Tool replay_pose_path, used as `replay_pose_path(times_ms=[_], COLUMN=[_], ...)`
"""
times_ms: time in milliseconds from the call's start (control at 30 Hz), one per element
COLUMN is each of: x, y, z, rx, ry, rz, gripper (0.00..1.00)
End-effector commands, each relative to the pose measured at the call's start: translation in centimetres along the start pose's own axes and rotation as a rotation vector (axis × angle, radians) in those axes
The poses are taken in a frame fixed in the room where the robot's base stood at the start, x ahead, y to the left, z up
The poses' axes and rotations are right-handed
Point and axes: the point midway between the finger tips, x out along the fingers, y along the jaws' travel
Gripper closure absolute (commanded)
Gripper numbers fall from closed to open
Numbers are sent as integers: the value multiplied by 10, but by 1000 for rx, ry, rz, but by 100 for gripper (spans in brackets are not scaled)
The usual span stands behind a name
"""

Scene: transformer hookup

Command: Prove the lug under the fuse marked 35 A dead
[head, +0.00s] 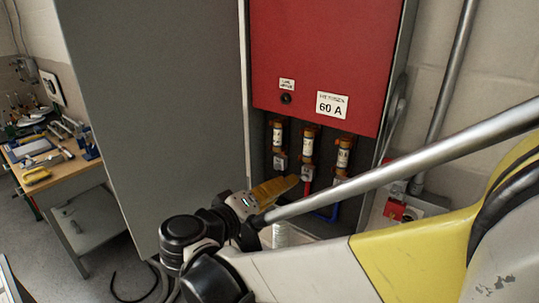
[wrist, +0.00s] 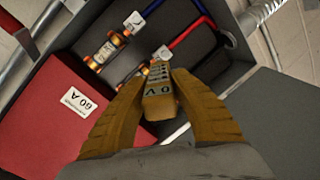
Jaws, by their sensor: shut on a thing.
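My gripper (head: 276,190) is shut on a yellow tester (wrist: 159,100), whose face reads what looks like "0 V" in the wrist view. My gripper's fingers (wrist: 160,82) flank the tester. Three fuses hang in the grey enclosure: left (head: 277,135), middle (head: 307,146) and right (head: 343,154). Their ratings are too small to read. Pale lugs sit under the left fuse (head: 280,162) and middle fuse (head: 307,172). In the wrist view one lug (wrist: 134,22) is clear and another (wrist: 163,53) is just beyond the tester's far end. I cannot tell whether they touch.
A red cover (head: 325,50) marked 60 A is above the fuses. A grey door (head: 150,110) stands open at left. Red cable (head: 307,187) and blue cable (head: 325,213) run below the lugs. A workbench (head: 50,160) with tools is at far left.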

Motion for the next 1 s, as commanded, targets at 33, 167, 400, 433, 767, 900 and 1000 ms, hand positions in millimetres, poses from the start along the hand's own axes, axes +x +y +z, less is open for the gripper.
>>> replay_pose_path(times_ms=[33,167,400,433,767,900,1000], x=[-5,-16,-37,-40,-50,-50,-50], y=[-1,-3,-7,-7,-8,-8,-8], z=[0,1,3,4,5,5,5], rx=[0,0,-1,-1,0,0,0], ry=[3,2,3,2,0,0,0], rz=[-1,-1,-1,-1,0,0,0], gripper=[100,100,100,100,100,100,100])
